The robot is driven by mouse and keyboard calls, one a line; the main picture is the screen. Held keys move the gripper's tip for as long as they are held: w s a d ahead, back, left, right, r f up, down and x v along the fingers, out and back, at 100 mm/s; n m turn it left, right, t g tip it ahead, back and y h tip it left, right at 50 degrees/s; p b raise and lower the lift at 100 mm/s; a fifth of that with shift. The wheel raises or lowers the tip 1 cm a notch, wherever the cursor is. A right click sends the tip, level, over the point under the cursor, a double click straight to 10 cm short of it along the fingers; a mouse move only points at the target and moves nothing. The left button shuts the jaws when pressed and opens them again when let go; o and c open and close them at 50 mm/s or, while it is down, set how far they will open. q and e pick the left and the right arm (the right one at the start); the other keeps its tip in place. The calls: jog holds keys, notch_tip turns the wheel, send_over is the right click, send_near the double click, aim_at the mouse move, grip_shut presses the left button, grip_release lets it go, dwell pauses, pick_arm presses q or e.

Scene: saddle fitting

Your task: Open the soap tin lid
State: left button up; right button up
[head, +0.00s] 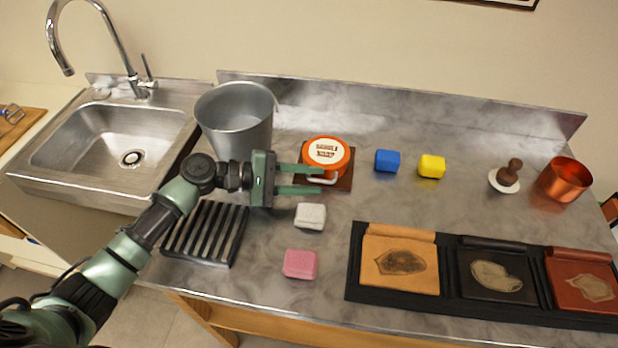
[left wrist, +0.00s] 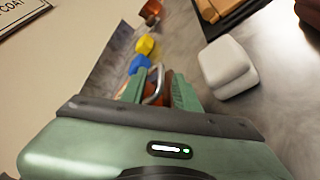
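The soap tin (head: 326,153) is orange with a cream label on its lid and stands on a dark brown board (head: 343,182). The lid looks seated on the tin, and a light metal wire handle (head: 322,179) shows at its front. My left gripper (head: 299,180) reaches in from the left, its two green fingers pointing at the front of the tin. The fingers are apart. In the left wrist view the wire (left wrist: 154,88) shows between the fingertips; I cannot tell whether they touch it. My right gripper is not in view.
A metal bucket (head: 236,122) stands close behind my left gripper. White (head: 310,216), pink (head: 300,264), blue (head: 387,160) and yellow (head: 431,166) blocks lie around the tin. A black slatted rack (head: 205,233) is front left; a black tray (head: 450,308) lies front right.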

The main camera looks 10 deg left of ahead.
pick_arm(q)
grip_shut()
jog(key=shift+s+f, duration=0.1)
jog(key=shift+f, duration=0.05)
dwell(1.1)
